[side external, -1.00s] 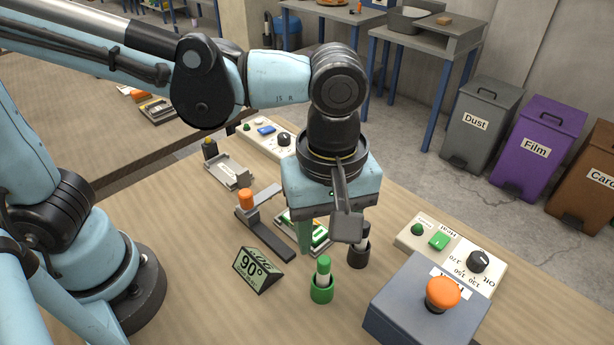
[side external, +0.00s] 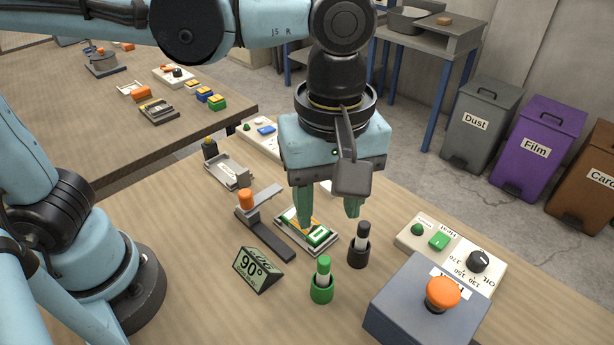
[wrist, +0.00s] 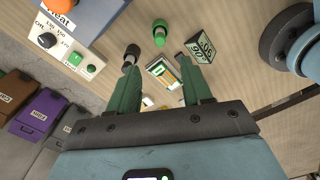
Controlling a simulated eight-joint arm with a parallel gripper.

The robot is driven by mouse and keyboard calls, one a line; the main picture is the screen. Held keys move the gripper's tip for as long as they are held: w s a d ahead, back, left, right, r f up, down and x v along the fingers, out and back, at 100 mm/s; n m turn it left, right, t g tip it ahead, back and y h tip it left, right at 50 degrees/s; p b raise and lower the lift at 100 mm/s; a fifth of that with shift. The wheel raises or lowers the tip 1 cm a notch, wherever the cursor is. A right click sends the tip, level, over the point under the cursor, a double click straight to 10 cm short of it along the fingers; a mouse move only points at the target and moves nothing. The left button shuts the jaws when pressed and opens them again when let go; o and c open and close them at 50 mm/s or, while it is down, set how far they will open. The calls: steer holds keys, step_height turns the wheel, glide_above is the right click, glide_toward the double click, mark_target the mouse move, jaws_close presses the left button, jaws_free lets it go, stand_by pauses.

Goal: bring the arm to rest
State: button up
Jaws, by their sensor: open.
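My gripper (side external: 328,218) hangs above the table in the middle of the side view, its green fingers pointing down. It is open and empty. In the wrist view my gripper (wrist: 153,98) shows its two green fingers spread apart. Below it a white and green tray-like piece (side external: 306,236) with an orange strip lies on the wooden table (side external: 190,285). It also shows between the fingers in the wrist view (wrist: 160,71). I see a clear gap between the fingers and this piece in the side view.
A green holder (side external: 321,289) and a black holder (side external: 358,252) stand in front. A 90° sign (side external: 256,268), a clamp with an orange knob (side external: 263,222), a heat control panel (side external: 450,256) and a grey box with an orange button (side external: 425,310) surround the spot. Bins stand at right.

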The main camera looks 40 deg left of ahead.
steer(key=shift+a, duration=0.1)
steer(key=w+a+f+m+t, duration=0.1)
steer(key=a+m+t, duration=0.1)
steer(key=a+m, duration=0.2)
steer(key=w+a+f+m+t, duration=0.2)
steer(key=a+m, duration=0.2)
steer(key=a, duration=0.7)
steer(key=w+a+f+m+t, duration=0.1)
steer(key=a+m+t, duration=0.2)
steer(key=a, duration=0.4)
steer(key=shift+w+a+f+m, duration=0.25)
steer(key=shift+f+m, duration=0.15)
steer(key=shift+m, duration=0.1)
